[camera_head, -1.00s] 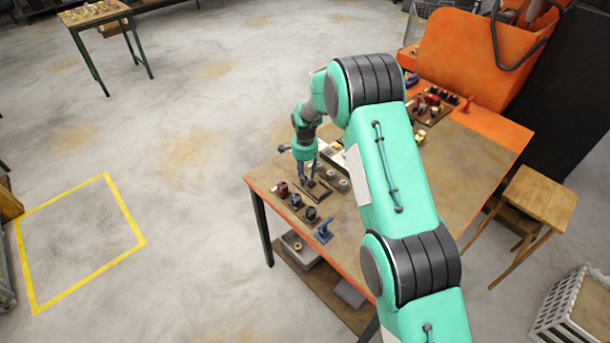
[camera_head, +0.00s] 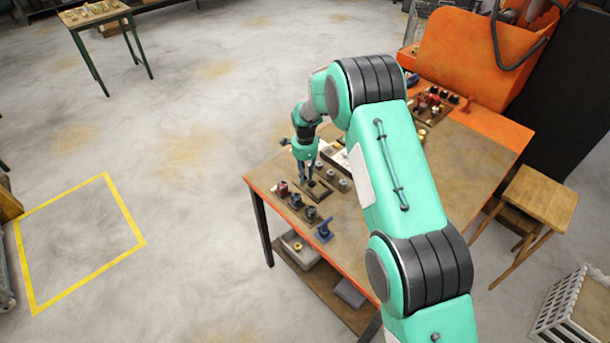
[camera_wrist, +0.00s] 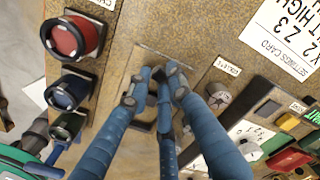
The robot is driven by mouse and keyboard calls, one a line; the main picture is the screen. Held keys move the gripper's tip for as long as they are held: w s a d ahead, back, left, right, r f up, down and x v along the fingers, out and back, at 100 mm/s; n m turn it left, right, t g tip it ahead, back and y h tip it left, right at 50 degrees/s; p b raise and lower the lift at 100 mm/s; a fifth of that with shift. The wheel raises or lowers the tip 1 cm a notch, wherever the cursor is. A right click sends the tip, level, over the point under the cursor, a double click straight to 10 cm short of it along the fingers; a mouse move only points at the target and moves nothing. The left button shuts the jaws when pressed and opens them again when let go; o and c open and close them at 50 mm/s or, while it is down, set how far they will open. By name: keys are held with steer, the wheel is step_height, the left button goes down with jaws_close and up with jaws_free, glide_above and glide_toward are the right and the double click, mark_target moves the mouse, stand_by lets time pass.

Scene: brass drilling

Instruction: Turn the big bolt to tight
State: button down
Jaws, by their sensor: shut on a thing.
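My gripper (camera_head: 306,178) reaches down to a small brown plate near the left end of the workbench. In the wrist view its blue fingers (camera_wrist: 158,85) are closed together over the middle of this plate (camera_wrist: 192,68). They are shut on a dark piece at the plate, which I take for the big bolt. The fingers cover most of it, so its head and how far it is turned cannot be made out.
Red (camera_wrist: 68,38) and blue (camera_wrist: 68,92) round knobs, with a third dark one, stand left of the plate. A grey knob (camera_wrist: 219,96) and a row of coloured buttons are to its right. A blue tool (camera_head: 324,231) stands near the bench (camera_head: 450,165) edge.

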stand_by(0.3)
steer(key=c, duration=1.6)
jaws_free()
steer(key=shift+o, duration=0.2)
steer(key=shift+r, duration=0.15)
step_height(320, 180, up, 12)
steer(key=shift+c, duration=1.4)
steer(key=shift+p, duration=0.35)
